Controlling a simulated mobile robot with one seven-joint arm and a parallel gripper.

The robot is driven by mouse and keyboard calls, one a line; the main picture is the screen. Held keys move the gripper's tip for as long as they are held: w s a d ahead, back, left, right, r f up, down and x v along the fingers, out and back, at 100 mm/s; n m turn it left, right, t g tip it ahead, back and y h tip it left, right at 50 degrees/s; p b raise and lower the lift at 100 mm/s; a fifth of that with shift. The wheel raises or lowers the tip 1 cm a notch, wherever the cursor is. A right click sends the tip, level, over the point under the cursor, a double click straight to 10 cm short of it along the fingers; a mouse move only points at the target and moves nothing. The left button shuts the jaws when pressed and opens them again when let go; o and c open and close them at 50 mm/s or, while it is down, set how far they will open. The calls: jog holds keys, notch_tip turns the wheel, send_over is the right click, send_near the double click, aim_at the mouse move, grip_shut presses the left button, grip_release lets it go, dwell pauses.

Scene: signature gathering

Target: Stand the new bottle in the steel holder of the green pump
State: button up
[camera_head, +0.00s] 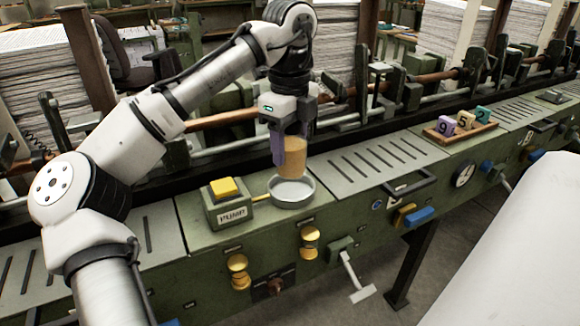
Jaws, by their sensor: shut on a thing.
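A tan, amber-coloured bottle (293,158) hangs upright between the fingers of my gripper (286,152), which is shut on it. The bottle's lower end is at the round steel holder (293,198), a shallow silver dish, and overlaps it in the picture. I cannot tell whether the bottle touches the holder's floor. The green pump (229,214) stands just left of the holder, with a yellow button (222,188) on top and a PUMP label on its front. A thin yellow tube runs from the pump to the holder.
Right of the holder lies a slotted grey plate (375,162) with a dark handle (409,185). Further right is a wooden tray (462,139) with numbered blocks. Copper rollers and stacks of paper (45,90) stand behind. Yellow knobs (310,240) project from the front panel.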

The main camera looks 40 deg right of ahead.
aim_at(290, 164)
jog(key=shift+f, duration=2.25)
jog(key=shift+f, duration=0.1)
jog(key=shift+f, duration=0.15)
jog(key=o, duration=1)
notch_tip(290, 164, up, 12)
jog(key=shift+r+p, duration=0.25)
jog(key=shift+p, duration=0.45)
jog(key=shift+s, duration=0.15)
